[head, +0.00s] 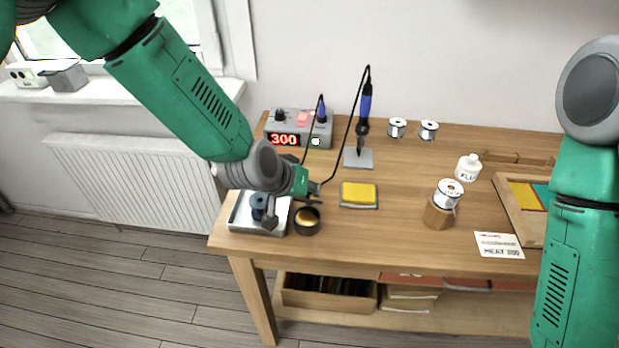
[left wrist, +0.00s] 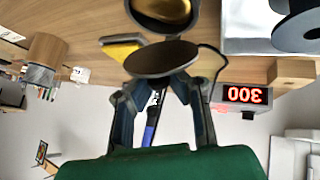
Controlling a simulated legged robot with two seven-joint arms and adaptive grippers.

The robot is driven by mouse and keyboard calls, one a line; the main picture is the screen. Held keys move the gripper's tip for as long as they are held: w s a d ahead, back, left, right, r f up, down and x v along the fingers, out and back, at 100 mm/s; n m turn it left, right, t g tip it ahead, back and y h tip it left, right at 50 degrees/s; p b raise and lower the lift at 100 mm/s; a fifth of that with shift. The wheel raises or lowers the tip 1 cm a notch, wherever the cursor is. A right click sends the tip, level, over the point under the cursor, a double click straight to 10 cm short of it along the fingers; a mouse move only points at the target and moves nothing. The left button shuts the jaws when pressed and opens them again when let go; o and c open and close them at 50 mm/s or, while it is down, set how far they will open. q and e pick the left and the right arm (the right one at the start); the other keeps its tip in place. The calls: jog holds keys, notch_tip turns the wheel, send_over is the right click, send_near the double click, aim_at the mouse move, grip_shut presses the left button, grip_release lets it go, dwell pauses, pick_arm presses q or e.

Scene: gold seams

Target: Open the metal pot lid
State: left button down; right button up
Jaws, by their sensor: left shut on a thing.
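A small round dark pot (head: 306,220) with a gold inside stands at the front left of the table, its mouth uncovered. It also shows at the top of the left wrist view (left wrist: 165,10), which looks upside down. My left gripper (head: 312,190) is just above and behind the pot. In the left wrist view its fingers (left wrist: 163,84) are closed on a dark round lid (left wrist: 160,58). The lid is apart from the pot, with a gap between them. In the head view the gripper partly hides the lid. My right gripper is out of view.
A metal tray (head: 243,217) with a dark spool stands left of the pot. A yellow sponge (head: 359,194) lies to its right. Behind are the soldering station (head: 300,128) and the iron in its stand (head: 363,125), with a looping cable. The table's front middle is clear.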

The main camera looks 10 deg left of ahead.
pick_arm(q)
jog(key=w+g+p, duration=0.1)
jog(key=w+g, duration=0.1)
jog(key=shift+r+n+g+p, duration=0.3)
jog(key=shift+p, duration=0.1)
jog(key=shift+w+f+g, duration=0.2)
jog(key=shift+w+g, duration=0.1)
jog(key=shift+g, duration=0.5)
jog(key=shift+w+f+n+g+b, duration=0.2)
jog(key=shift+w+g+b, duration=0.1)
jog(key=shift+g, duration=0.3)
jog(key=shift+w+f+n+g+b, duration=0.2)
jog(key=shift+g+b, duration=0.1)
jog(key=shift+g, duration=0.3)
jog(key=shift+w+f+n+g+b, duration=0.2)
jog(key=shift+w+n+g+b, duration=0.15)
jog(key=shift+g+b, duration=0.7)
jog(key=shift+w+g+b, duration=0.1)
jog(key=shift+g+b, duration=0.15)
jog(key=shift+b, duration=0.1)
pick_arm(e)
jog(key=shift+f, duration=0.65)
pick_arm(q)
jog(key=shift+w+r, duration=0.1)
jog(key=shift+r, duration=0.05)
jog(key=c, duration=1.7)
grip_release()
jog(key=shift+o, duration=1.2)
